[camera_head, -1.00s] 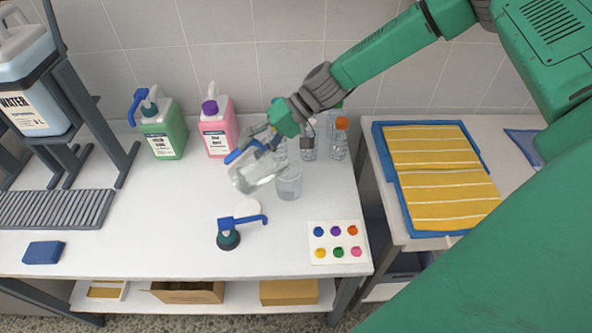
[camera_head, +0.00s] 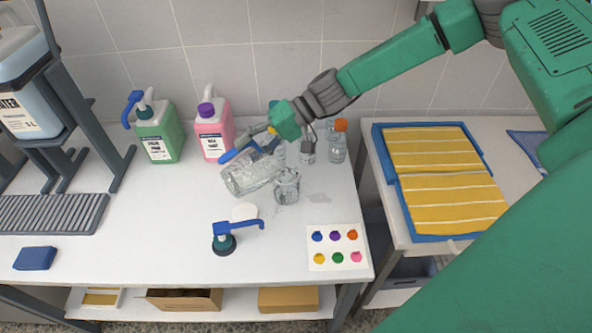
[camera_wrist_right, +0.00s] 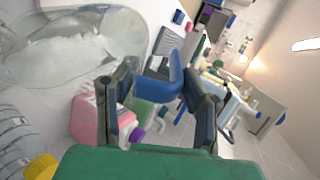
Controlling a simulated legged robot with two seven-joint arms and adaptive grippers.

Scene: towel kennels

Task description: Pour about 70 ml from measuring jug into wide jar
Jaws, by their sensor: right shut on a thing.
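The measuring jug (camera_head: 246,178) is clear, with a blue handle, and is tilted over to the right. My right gripper (camera_head: 266,143) is shut on its handle. In the right wrist view the blue handle (camera_wrist_right: 166,84) sits between the fingers (camera_wrist_right: 160,105), and the clear jug body (camera_wrist_right: 75,50) fills the upper left. The wide jar (camera_head: 287,188) is a clear glass standing on the white table, just right of the jug's mouth. I cannot tell whether the jug touches its rim, or how much liquid either holds. My left gripper is not in view.
Clear bottles (camera_head: 338,146), one orange-capped, stand close behind the jar. Green (camera_head: 160,138) and pink (camera_head: 214,136) jugs stand at the back. The table's left-centre is clear.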

